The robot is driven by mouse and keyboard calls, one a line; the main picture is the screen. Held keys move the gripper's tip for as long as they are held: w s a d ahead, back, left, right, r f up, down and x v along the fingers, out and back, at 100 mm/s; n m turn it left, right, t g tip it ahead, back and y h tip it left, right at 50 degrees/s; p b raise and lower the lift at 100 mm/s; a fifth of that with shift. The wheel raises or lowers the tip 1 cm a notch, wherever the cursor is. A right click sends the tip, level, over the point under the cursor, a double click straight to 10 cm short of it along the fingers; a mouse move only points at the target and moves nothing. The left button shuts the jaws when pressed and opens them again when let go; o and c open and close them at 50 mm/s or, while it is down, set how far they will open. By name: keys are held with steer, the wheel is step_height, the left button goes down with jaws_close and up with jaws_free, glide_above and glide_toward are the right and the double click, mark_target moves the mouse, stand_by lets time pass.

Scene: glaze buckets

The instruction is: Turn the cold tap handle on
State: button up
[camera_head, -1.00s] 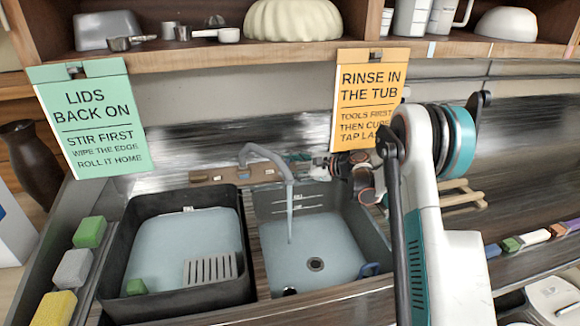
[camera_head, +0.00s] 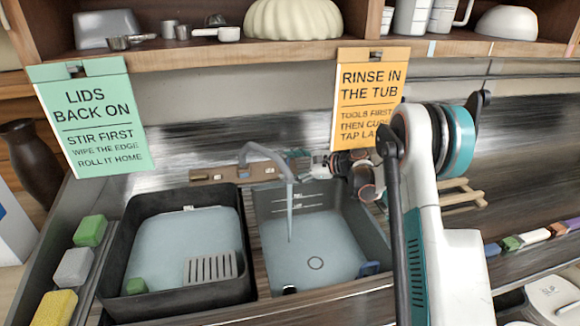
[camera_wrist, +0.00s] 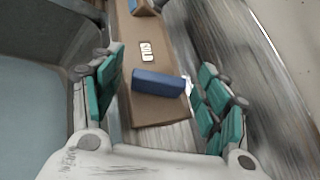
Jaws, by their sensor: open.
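The cold tap handle, a blue bar (camera_wrist: 158,85), lies across the brown tap board (camera_wrist: 150,112) in the wrist view. A small white label with dark marks sits beside it on the board. My gripper (camera_wrist: 163,72) is open, with teal finger pads on both sides of the blue handle. The right pads are close to the handle's right end; I cannot tell if they touch. In the head view my gripper (camera_head: 308,164) is at the right end of the tap board (camera_head: 208,175), beside the grey spout (camera_head: 262,150). A stream of water (camera_head: 290,212) falls from the spout.
The right basin (camera_head: 375,232) holds water with a drain ring. A black tub (camera_head: 113,255) of water stands at left, with a grey slotted piece (camera_head: 210,268).

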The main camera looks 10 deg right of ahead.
steer(key=v, duration=0.7)
steer(key=shift+d, duration=0.2)
steer(key=shift+s, duration=0.1)
